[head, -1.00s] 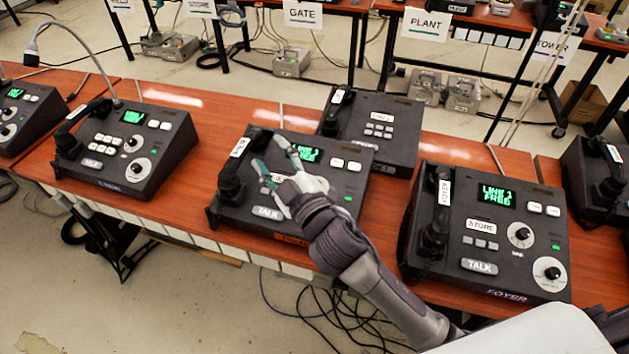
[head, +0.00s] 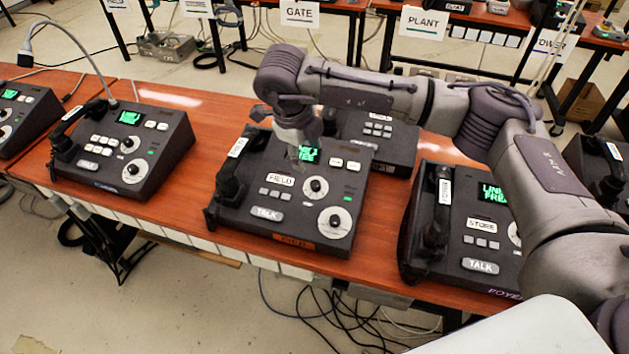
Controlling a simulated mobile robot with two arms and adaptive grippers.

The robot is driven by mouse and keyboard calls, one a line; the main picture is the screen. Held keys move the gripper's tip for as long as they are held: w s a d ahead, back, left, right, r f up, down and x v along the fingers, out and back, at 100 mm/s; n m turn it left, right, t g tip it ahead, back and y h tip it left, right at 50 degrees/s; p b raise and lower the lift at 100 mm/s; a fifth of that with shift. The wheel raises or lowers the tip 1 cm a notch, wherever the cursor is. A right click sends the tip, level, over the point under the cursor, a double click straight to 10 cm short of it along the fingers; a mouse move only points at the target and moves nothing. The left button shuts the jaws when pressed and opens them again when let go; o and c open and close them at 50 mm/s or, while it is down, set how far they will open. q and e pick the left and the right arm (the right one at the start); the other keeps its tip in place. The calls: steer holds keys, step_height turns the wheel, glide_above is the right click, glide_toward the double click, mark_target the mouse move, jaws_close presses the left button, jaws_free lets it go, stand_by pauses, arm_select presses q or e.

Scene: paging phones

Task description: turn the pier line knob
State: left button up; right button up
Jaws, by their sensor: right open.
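The middle phone is a dark desk unit (head: 232,208) with an orange name label (head: 296,243), too small to read surely as pier. Its small upper knob (head: 315,186) and larger lower knob (head: 334,220) both show, each black on a pale dial. The upper one has a tiny label below it. The green screen (head: 310,155) is partly hidden behind my right gripper (head: 303,157). That gripper points down above the phone's upper part, open and empty, up and slightly left of the upper knob. My left gripper is out of view.
A FOYER phone (head: 425,262) stands to the right, partly covered by my right arm. Another phone (head: 375,137) sits behind the middle one. A phone with a gooseneck microphone (head: 145,150) stands left. Handsets rise at the phones' left sides. Bare wooden table (head: 185,205) lies between the phones.

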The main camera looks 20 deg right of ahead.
mark_target(316, 184)
steer(key=p+x, duration=0.2)
steer(key=x, duration=1.1)
steer(key=shift+w+f+p, duration=0.1)
steer(key=shift+f+p, duration=0.2)
steer(key=shift+p, duration=0.05)
steer(key=shift+c, duration=0.2)
jaws_close()
